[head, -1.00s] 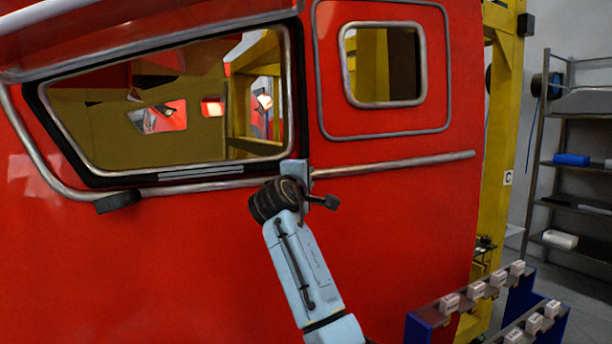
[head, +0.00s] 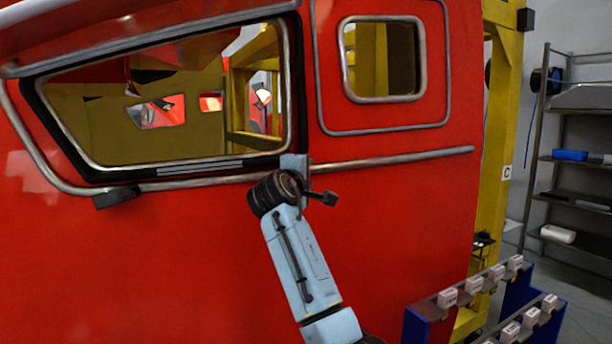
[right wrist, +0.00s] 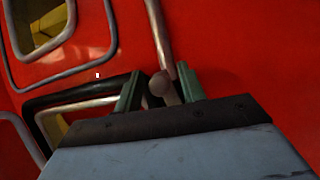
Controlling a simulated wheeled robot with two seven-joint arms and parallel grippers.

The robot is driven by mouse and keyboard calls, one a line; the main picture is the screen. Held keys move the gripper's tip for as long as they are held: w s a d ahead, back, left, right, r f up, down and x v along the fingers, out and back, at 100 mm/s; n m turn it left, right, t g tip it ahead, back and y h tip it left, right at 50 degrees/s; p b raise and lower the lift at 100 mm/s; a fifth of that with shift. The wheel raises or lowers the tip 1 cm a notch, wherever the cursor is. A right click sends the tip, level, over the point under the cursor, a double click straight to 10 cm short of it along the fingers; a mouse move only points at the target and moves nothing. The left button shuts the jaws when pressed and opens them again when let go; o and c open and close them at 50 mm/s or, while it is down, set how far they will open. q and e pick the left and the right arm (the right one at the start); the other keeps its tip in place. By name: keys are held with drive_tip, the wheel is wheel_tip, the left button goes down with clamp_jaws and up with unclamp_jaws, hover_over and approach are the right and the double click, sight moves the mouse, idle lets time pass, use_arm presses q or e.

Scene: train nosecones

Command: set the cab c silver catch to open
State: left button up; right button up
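The red cab (head: 400,220) fills most of the head view, and a yellow post beside it carries a C sign (head: 507,172). I cannot tell whether this knob is the silver catch. My left gripper is out of view.
A blue rack with white labelled blocks (head: 472,285) stands at the lower right. Behind it, grey shelves (head: 575,160) hold a few items. A dark block (head: 116,198) sits under the window's left part.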

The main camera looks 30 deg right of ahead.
drive_tip(key=shift+s+a, duration=0.1)
drive_tip(key=b+v, duration=0.3)
drive_tip(key=v, duration=1)
drive_tip(key=shift+b, duration=0.35)
